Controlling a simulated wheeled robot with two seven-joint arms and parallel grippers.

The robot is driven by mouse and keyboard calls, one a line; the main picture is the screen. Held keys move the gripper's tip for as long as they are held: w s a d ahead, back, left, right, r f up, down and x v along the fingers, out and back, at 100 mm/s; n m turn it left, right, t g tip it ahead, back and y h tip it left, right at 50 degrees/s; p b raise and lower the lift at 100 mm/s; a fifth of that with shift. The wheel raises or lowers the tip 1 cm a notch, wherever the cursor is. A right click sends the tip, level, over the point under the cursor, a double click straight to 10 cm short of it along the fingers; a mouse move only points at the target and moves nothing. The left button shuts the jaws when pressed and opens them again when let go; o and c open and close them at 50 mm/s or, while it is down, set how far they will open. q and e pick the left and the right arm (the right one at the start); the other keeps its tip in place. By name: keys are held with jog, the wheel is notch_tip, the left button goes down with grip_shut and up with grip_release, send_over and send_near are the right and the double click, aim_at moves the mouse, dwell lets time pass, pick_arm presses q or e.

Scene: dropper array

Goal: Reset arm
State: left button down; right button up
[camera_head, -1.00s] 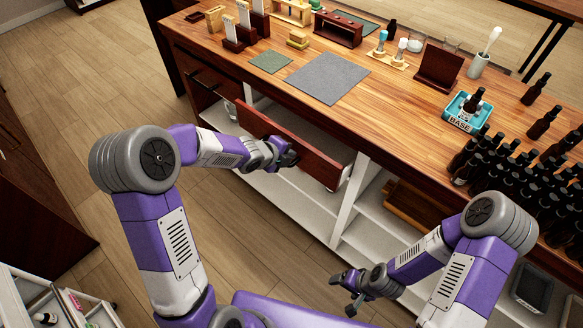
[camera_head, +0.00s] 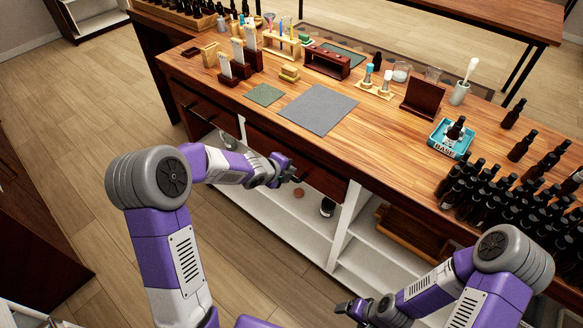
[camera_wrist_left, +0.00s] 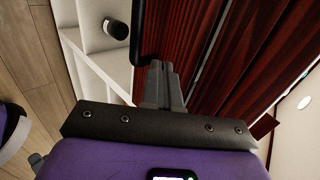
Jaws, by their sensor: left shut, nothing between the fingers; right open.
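My left gripper (camera_head: 288,170) is shut and empty. It is in front of the dark red-brown drawer front (camera_head: 318,178) on the near side of the workbench. In the left wrist view its fingers (camera_wrist_left: 161,82) are together, close to the red-brown front (camera_wrist_left: 215,50) and a black handle (camera_wrist_left: 139,35); contact cannot be told. My right gripper (camera_head: 350,307) is open and empty, low in front of the white shelves (camera_head: 375,262), clear of the bench top.
The wooden bench top (camera_head: 400,130) bears a grey mat (camera_head: 320,108), a blue BASE tray (camera_head: 438,138) and several dark bottles (camera_head: 485,195). A dark jar (camera_head: 327,207) stands on the shelf below the drawer. The floor (camera_head: 95,130) at left is clear.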

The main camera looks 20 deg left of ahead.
pick_arm(q)
jog(key=p+v, duration=0.3)
jog(key=v, duration=0.2)
jog(key=s+d+f+n+g+h, duration=0.1)
jog(key=s+d+f+n+g, duration=0.1)
jog(key=s+d+f+n, duration=0.35)
jog(key=s+d+f+n+g, duration=0.2)
jog(key=s+f+n, duration=0.5)
jog(key=f, duration=0.3)
jog(key=s+d+f+n+g, duration=0.1)
jog(key=s+f+n+g, duration=0.1)
jog(key=s+n, duration=0.4)
jog(key=s+d+f+n+g, duration=0.2)
jog(key=s+f+n, duration=0.3)
jog(key=s, duration=0.4)
jog(key=shift+s+d+f+n+b, duration=0.2)
jog(key=shift+f+n+b, duration=0.15)
jog(key=shift+n, duration=0.4)
